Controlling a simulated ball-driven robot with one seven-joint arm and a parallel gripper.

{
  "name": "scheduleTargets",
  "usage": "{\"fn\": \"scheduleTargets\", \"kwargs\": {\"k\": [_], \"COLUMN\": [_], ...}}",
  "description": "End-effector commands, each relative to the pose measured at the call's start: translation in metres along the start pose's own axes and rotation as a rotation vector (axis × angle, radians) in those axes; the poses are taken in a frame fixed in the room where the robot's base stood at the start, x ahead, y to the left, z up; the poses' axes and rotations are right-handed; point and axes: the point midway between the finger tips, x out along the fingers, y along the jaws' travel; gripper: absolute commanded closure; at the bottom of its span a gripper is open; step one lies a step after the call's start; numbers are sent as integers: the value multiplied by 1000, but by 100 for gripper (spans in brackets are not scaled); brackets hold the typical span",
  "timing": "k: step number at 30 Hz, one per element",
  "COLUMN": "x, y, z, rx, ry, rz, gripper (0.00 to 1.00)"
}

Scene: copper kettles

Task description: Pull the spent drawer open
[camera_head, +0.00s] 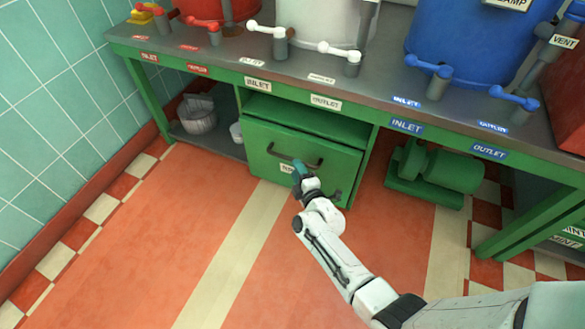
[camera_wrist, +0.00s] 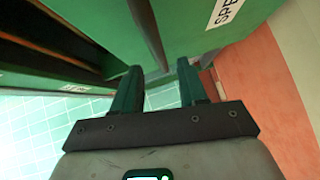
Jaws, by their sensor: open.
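The green drawer (camera_head: 262,140) is under the bench and carries a dark bar handle (camera_head: 282,157) on its front. The drawer appears to stand partly out, with a dark gap beside its front in the wrist view. Its white label (camera_head: 287,168) is partly hidden by my gripper; the wrist view shows the letters "SPE" on it (camera_wrist: 226,10). My gripper (camera_head: 298,166) is at the handle's right end. In the wrist view my gripper (camera_wrist: 159,70) is open, with the handle (camera_wrist: 150,35) reaching between the fingertips. I cannot tell whether either finger touches it.
The bench (camera_head: 225,60) holds red, white and blue vessels with pipe valves. A green motor-like unit (camera_head: 440,168) sits on the floor right of the drawer. The floor before the drawer is clear around my arm.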

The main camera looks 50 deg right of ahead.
Motion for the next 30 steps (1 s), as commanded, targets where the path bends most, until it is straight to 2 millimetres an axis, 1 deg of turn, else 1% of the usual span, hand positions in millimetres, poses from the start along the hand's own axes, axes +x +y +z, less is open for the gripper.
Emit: {"fn": "scheduleTargets", "kwargs": {"k": [1,3,9,15,23,24,30], "x": [8,18,37,46,47,47,47], "y": [-5,-4,-3,0,0,0,0], "z": [1,1,0,0,0,0,0], "rx": [2,2,2,0,0,0,0], "ry": [-2,-1,-1,1,1,1,1], "rz": [3,4,1,0,0,0,0], "gripper": [58,58,58,58,58,59,78]}}
